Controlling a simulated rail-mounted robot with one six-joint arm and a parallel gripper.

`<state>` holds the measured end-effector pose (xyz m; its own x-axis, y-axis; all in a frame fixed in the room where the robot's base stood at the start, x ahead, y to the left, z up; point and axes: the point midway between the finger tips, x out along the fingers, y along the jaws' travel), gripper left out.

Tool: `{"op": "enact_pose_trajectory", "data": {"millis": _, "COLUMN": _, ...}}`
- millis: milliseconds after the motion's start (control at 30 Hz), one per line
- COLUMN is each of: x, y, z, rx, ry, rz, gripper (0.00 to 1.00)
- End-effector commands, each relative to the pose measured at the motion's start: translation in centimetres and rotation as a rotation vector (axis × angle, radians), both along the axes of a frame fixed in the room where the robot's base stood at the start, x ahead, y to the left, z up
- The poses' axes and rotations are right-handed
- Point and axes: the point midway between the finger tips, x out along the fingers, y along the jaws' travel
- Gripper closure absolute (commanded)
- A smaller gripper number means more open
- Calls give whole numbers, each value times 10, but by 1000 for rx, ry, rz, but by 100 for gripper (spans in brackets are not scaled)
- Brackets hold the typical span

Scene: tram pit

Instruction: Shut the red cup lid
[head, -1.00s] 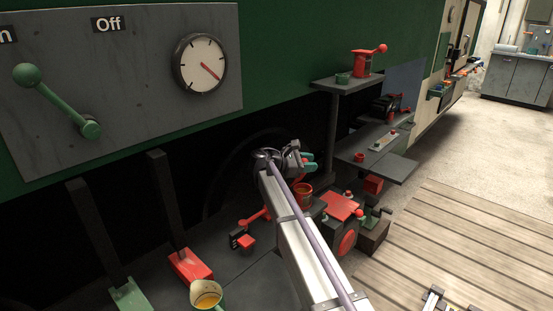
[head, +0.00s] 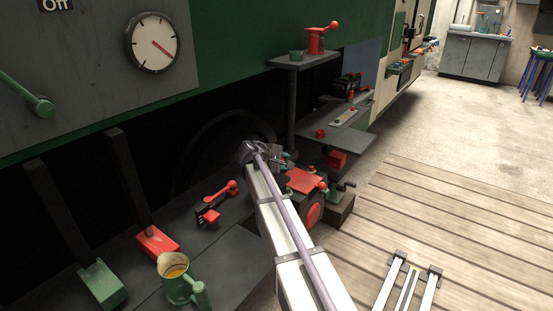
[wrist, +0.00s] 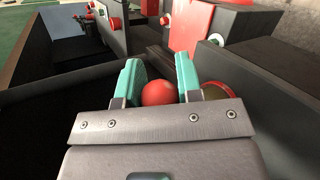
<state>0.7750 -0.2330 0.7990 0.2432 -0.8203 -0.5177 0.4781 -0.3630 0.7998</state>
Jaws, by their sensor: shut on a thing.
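In the wrist view my gripper (wrist: 157,72) has two teal fingers, shut on a round red knob (wrist: 158,93) between them. The knob looks like the red cup lid's, but the lid's plate is hidden by my gripper. Just right of the right finger shows part of the red cup (wrist: 222,88), with its round red rim and a brownish inside. In the head view my gripper (head: 284,163) is at the far end of my arm, by the red machinery. There my arm hides most or all of the red cup, and the lid's angle cannot be told.
A green cup (head: 177,283) with orange contents stands at the lower left. Nearby are a red lever block (head: 157,243) and a red-knobbed clamp (head: 212,212). A red box (head: 305,181) lies just right of my gripper. Dark panel walls (wrist: 262,78) flank it closely.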

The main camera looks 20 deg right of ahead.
Motion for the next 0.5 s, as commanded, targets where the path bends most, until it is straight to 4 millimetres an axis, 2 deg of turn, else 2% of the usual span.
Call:
{"op": "enact_pose_trajectory", "data": {"millis": 200, "x": -3, "y": 0, "z": -14, "rx": 55, "ry": -97, "rz": 1, "gripper": 100}}
{"op": "enact_pose_trajectory", "data": {"millis": 500, "x": -2, "y": -1, "z": -15, "rx": 75, "ry": -131, "rz": 1, "gripper": 100}}
